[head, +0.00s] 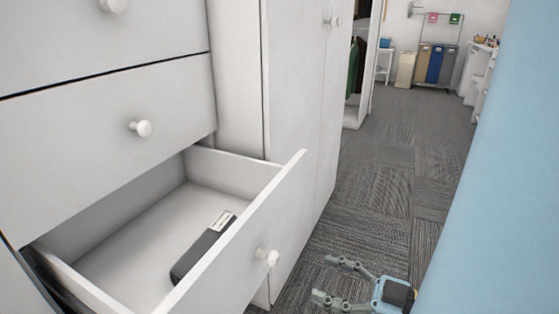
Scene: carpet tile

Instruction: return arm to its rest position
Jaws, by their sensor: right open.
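My right gripper (334,281) is in the lower right of the head view, over the carpet to the right of an open drawer (225,245). Its two grey fingers are spread and nothing is between them. It is apart from the drawer's round white knob (268,257). Most of the right arm behind the gripper is out of the frame. My left gripper does not show.
The drawer of the white cabinet (60,140) is pulled out and holds a dark box-like object (202,246) with a white label. A white wardrobe (295,110) stands beside it. A light blue surface (500,190) fills the right side. Grey carpet (400,170) runs clear towards several coloured bins (435,65).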

